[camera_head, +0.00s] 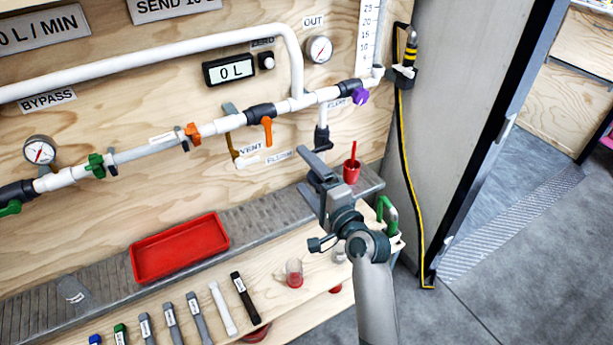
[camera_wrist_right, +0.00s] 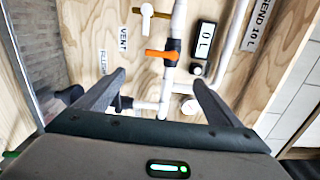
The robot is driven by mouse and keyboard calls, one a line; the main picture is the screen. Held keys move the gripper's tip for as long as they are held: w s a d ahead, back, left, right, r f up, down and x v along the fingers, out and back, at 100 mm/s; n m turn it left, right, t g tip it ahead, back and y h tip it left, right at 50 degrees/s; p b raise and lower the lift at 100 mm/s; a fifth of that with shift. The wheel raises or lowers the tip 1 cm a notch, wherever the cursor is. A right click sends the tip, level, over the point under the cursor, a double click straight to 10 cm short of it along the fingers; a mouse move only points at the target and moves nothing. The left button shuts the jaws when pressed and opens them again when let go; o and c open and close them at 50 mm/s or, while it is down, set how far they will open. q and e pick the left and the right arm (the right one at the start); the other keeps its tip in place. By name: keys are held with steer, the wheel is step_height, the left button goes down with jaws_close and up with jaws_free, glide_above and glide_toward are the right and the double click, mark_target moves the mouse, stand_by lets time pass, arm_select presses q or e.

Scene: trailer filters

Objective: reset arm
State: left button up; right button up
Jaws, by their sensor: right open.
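My right gripper (camera_head: 306,174) is in the middle of the head view, its arm coming up from the bottom. It is raised in front of the plywood pipe panel, to the left of a red cup and below the vent label. In the right wrist view its two fingers (camera_wrist_right: 159,78) are spread wide with nothing between them but the panel behind. An orange valve handle (camera_wrist_right: 160,56) and white pipe show beyond the fingers, apart from them. My left gripper and arm are in neither view.
A red tray (camera_head: 180,248) lies on the grey ledge. Several filters and a clear cup (camera_head: 294,272) stand or lie on the wooden shelf below. The red cup (camera_head: 351,170) stands close right of the gripper. Open floor (camera_head: 530,290) lies at right.

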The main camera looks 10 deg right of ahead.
stand_by(0.5)
